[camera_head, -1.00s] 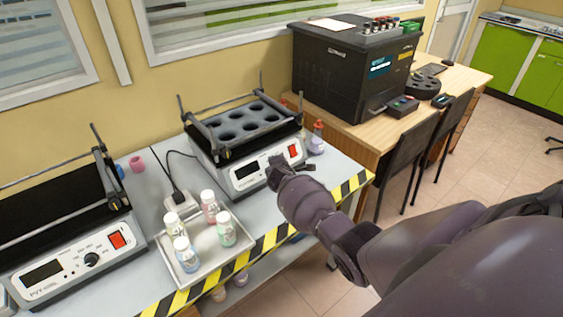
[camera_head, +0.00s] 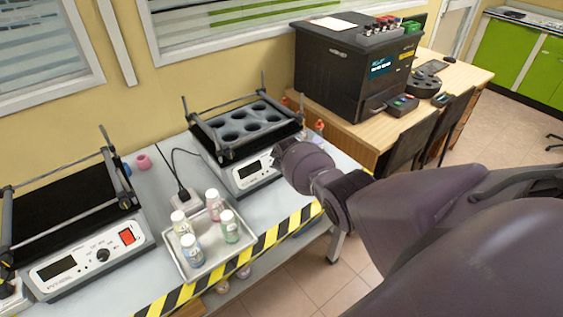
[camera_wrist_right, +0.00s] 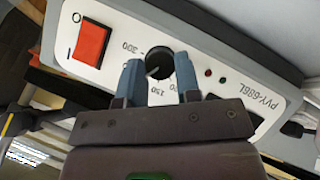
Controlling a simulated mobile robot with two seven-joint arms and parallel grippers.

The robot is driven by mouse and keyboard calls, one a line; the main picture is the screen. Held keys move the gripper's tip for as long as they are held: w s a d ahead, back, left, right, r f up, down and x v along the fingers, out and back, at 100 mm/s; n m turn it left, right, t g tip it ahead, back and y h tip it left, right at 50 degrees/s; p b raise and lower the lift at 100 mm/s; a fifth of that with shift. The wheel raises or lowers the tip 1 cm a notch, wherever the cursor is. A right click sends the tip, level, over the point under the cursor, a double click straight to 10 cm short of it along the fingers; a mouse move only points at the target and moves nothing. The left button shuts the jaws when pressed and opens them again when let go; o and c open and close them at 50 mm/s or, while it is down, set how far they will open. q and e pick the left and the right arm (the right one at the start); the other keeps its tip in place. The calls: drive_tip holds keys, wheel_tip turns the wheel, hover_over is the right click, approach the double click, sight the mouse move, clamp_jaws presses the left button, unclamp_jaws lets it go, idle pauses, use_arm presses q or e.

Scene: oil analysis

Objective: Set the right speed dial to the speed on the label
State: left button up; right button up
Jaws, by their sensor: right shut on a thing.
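The right shaker (camera_head: 249,176) is a white-fronted machine with a black holed rack on top. In the head view my right arm hides its dial and switch. In the right wrist view the black speed dial (camera_wrist_right: 159,62) with a white pointer line sits on its panel, shown upside down. My right gripper (camera_wrist_right: 158,74) has its two blue-grey fingers on either side of the dial, shut on it. Numbers such as 300 and 150 show around the dial, partly covered by the fingers. I cannot read a speed label. My left gripper is not in view.
A red rocker switch (camera_wrist_right: 89,42) is beside the dial. The left shaker (camera_head: 85,262) stands on the same bench. A metal tray (camera_head: 210,268) with several capped bottles sits in front, near the striped bench edge (camera_head: 270,238). A power strip with a plug (camera_head: 183,198) lies between them.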

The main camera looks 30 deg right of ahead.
use_arm(q)
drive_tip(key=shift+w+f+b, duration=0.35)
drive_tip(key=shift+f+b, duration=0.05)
drive_tip(key=shift+b, duration=0.3)
use_arm(e)
drive_tip(key=shift+d+m+g+y, duration=0.15)
drive_tip(key=shift+m+g+y, duration=0.15)
drive_tip(key=shift+m+y, duration=1.2)
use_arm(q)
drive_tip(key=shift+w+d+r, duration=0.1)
use_arm(e)
drive_tip(key=shift+m, duration=0.3)
drive_tip(key=o, duration=0.9)
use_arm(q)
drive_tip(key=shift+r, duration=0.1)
use_arm(e)
drive_tip(key=shift+r, duration=0.15)
